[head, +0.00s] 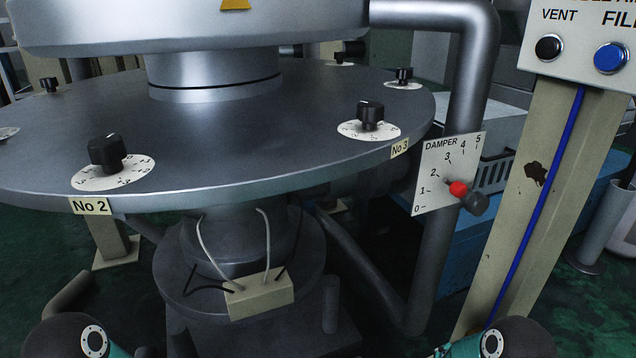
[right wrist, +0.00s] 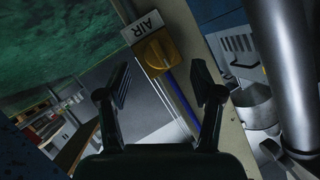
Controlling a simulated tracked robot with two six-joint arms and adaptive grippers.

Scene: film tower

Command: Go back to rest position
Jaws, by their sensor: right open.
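In the right wrist view my right gripper (right wrist: 162,92) is open, with its two dark fingers spread apart. Nothing shows held between them. Beyond the fingertips is a yellow-orange knob (right wrist: 155,52) on a post, under a white AIR label (right wrist: 142,27). I cannot tell how far the knob is from the fingers. Neither gripper's fingers show there, and my left gripper is out of sight.
A round grey table (head: 230,130) with several black knobs fills the head view's middle. A damper plate (head: 446,172) with a red-tipped lever (head: 459,189) is right of it. A beige post (head: 535,190) carries a panel with VENT (head: 549,47) and blue FILL (head: 610,57) buttons.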

